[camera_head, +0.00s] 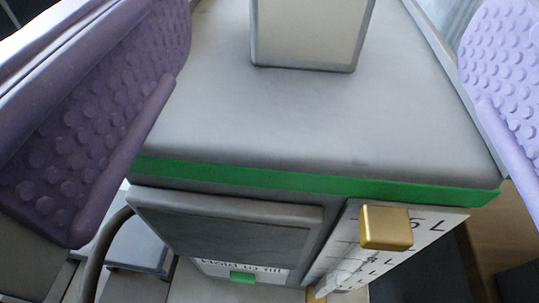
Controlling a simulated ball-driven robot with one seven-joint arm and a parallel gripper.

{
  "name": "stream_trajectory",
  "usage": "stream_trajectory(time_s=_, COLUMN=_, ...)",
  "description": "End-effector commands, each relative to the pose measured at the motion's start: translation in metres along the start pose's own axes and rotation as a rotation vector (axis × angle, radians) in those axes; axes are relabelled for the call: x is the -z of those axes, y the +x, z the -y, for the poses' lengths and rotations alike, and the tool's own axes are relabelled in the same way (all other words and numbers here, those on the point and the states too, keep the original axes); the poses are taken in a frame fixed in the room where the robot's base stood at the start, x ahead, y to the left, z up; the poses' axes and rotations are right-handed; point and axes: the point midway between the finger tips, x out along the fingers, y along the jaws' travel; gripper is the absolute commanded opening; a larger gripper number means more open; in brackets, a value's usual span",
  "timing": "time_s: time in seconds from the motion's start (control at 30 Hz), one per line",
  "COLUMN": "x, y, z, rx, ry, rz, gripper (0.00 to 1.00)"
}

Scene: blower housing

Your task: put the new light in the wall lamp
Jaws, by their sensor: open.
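My gripper (318,125) is open, with one purple studded finger pad at the left edge and the other at the right edge. Nothing is held between the pads. Between and beyond them is a grey housing with a broad, smooth face (300,125). A beige panel in a grey frame (308,32) stands on that face at the top of the picture, cut off by the edge. I cannot tell whether it is the lamp or the light. I can identify neither the wall lamp nor the new light with certainty.
A green band (310,182) runs along the housing's near edge. Below it are a dark panel (235,235), a "Hold to fill" label with a green tab (242,277), and a gold block (386,228) on a white scale marked "5 L". A dark curved tube (98,255) is at lower left.

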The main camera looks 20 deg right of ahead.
Motion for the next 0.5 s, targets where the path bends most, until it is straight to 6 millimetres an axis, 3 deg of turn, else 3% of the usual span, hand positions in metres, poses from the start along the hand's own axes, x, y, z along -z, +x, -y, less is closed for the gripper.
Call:
stream_trajectory(time_s=0.13, x=-0.008, y=0.001, z=-0.004, rx=-0.002, ry=0.019, rz=-0.012, gripper=0.94)
stream_trajectory(time_s=0.5, x=-0.009, y=0.058, z=-0.001, rx=-0.001, ry=0.018, rz=-0.014, gripper=0.94)
